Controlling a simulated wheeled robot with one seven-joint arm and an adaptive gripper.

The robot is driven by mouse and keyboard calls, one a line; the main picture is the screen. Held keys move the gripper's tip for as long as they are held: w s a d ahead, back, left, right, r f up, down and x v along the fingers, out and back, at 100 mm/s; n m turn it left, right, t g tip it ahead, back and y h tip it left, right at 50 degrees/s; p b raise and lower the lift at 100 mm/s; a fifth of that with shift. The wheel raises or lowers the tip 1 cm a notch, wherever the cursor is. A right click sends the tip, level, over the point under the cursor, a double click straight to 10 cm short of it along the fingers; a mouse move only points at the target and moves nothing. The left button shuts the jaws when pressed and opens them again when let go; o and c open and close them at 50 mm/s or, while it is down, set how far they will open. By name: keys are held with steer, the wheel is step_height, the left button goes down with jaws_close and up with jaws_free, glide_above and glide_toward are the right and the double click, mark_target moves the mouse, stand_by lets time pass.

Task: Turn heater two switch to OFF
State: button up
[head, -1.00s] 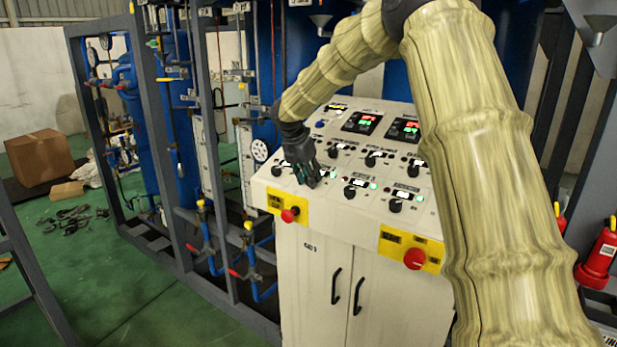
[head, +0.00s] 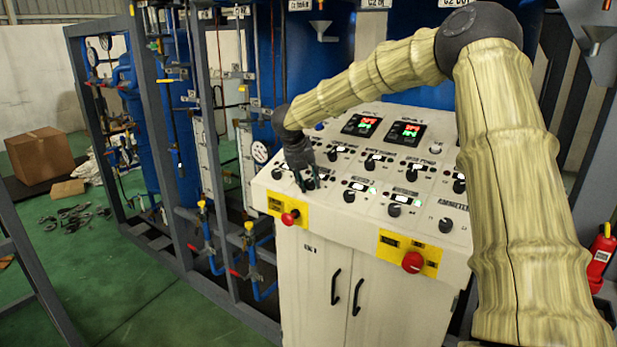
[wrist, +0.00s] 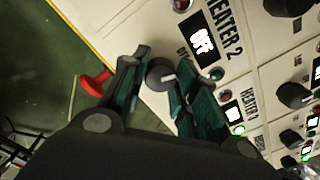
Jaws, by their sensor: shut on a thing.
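The heater two switch (wrist: 160,75) is a round black knob with a pale pointer line, below the HEATER 2 label (wrist: 225,30) in the wrist view. The small display (wrist: 202,43) beside that label reads OFF. My gripper (wrist: 158,82) has its two dark green fingers on either side of the knob, shut on it. In the head view my gripper (head: 305,184) reaches down to the front left of the sloped control panel (head: 335,222), where its fingers partly hide the knob.
Other black knobs (head: 349,195) stand close by on the panel. A red emergency button (head: 290,217) on a yellow plate sits at the front edge, just below my gripper. Two digital readouts (head: 362,125) are at the back. Blue pipework with valves (head: 207,240) stands left.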

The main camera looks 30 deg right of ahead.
steer(key=shift+n+p, duration=0.75)
steer(key=shift+n, duration=0.85)
steer(key=shift+f, duration=0.1)
steer(key=o, duration=1)
steer(key=v, duration=1.2)
steer(key=shift+s+d, duration=0.15)
steer(key=shift+d, duration=0.05)
